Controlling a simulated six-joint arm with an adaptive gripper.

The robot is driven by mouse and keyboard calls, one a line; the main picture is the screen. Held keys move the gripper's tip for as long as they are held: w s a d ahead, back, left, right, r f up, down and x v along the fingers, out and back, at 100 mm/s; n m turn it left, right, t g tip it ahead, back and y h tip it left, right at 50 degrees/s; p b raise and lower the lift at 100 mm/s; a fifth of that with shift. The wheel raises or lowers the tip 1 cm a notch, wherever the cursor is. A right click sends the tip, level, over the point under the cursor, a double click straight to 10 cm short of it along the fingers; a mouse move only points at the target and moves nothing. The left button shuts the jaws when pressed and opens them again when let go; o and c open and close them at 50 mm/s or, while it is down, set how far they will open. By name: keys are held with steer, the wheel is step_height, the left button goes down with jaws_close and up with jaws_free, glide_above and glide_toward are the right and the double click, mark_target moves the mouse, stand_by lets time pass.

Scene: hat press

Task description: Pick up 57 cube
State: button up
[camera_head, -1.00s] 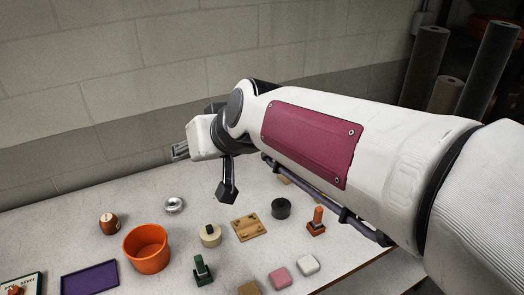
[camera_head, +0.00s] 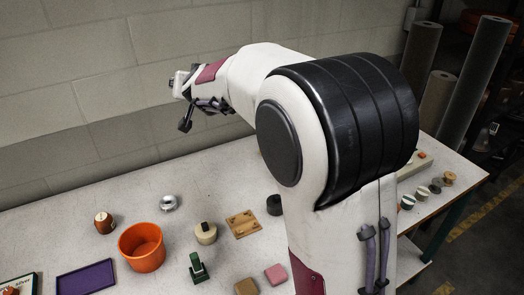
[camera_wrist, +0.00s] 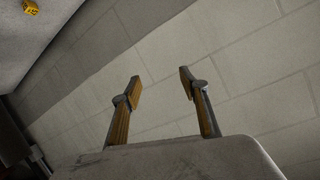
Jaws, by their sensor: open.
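A small yellow cube (camera_wrist: 31,7) with dark marks lies on the pale tabletop at the top left corner of the wrist view. Its marks are too small to read for certain. I cannot make out this cube in the head view; my arm hides part of the table there. My gripper (camera_wrist: 160,84) is open and empty, its two fingers apart with the block wall behind them. It is well away from the cube. In the head view the end of my arm is raised near the wall, above the back of the table.
An orange bowl (camera_head: 142,249), purple tray (camera_head: 86,278), brown barrel-shaped item (camera_head: 104,223), silver ring (camera_head: 169,203), wooden board (camera_head: 243,224), green stamp-like item (camera_head: 197,268) and pink block (camera_head: 275,274) stand on the table (camera_head: 60,228). Small spools (camera_head: 436,187) lie at the right.

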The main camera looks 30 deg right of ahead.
steer(key=w+d+f+m+g+h, duration=0.2)
steer(key=w+d+f+m+h, duration=0.4)
steer(key=w+d+f, duration=0.55)
steer(key=s+d+f+m+g+h, duration=0.1)
steer(key=s+d+f+g, duration=0.1)
steer(key=f, duration=0.5)
steer(key=s+d+f+m+g+h, duration=0.1)
steer(key=s+d+f+g+h, duration=0.1)
steer(key=d+f, duration=0.2)
steer(key=s+d+f+g+h, duration=0.1)
steer(key=s+d+f+g, duration=0.1)
steer(key=f, duration=0.8)
steer(key=shift+s+d+m+g+h, duration=0.2)
steer(key=shift+d+m+g+h, duration=0.1)
steer(key=shift+d+m+g, duration=0.15)
steer(key=shift+x, duration=1.35)
steer(key=shift+w, duration=0.1)
steer(key=shift+w+x, duration=0.2)
steer(key=shift+x, duration=2.35)
